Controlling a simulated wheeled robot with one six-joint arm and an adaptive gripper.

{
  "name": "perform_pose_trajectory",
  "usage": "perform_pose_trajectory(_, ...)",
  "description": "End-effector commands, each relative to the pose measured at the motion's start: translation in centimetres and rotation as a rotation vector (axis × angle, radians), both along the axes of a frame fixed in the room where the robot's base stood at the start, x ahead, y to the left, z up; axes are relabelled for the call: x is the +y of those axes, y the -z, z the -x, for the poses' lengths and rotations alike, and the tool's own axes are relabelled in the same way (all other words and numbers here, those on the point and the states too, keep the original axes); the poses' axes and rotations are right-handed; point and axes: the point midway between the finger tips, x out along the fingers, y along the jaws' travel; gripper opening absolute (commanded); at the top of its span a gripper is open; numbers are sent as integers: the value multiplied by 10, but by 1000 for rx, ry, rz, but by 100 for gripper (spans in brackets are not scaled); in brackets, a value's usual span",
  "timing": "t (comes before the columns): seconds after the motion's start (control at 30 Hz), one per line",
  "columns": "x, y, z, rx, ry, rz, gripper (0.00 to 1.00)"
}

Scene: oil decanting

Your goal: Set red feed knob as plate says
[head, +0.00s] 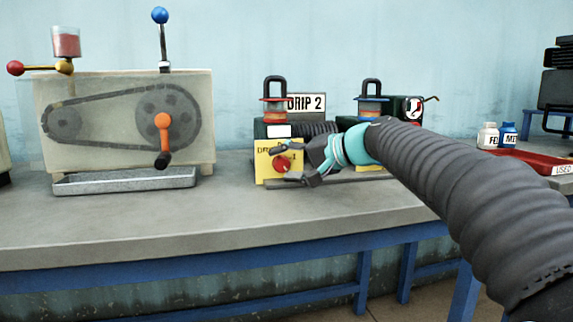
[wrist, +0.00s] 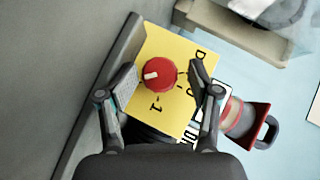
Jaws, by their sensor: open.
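The red feed knob (head: 282,166) sits on the front of a yellow panel (head: 262,172) at the bench middle. In the wrist view the knob (wrist: 165,68) shows a pale pointer mark toward the picture's left. Dark lettering and a "1" with a dash are on the yellow panel (wrist: 182,45); some is hidden by a finger. A white plate (head: 306,102) behind reads "DRIP 2". My gripper (head: 280,164) is open in front of the panel. In the wrist view its fingers (wrist: 163,74) stand on either side of the knob, with visible gaps.
A second similar unit (head: 370,108) stands to the right, partly behind my arm. A belt-drive machine (head: 125,115) with an orange crank and a metal tray (head: 125,180) stands left. Small bottles (head: 488,136) and a red tray (head: 530,160) are at right. The front bench is clear.

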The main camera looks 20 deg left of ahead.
Motion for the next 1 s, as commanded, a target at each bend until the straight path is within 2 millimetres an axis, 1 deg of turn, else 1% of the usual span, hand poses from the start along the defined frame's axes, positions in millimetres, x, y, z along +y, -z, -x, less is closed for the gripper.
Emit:
perform_pose_trajectory(0.2, -1, 0, 0, 0, 1, 1, 64)
perform_pose_trajectory(0.33, -8, -3, 1, -1, 2, 0, 64)
perform_pose_trajectory(0.73, -57, -21, 17, -1, 3, 0, 64)
perform_pose_trajectory(0.9, -69, -25, 21, 0, 1, 1, 64)
perform_pose_trajectory(1.0, -71, -26, 22, 0, 1, 1, 64)
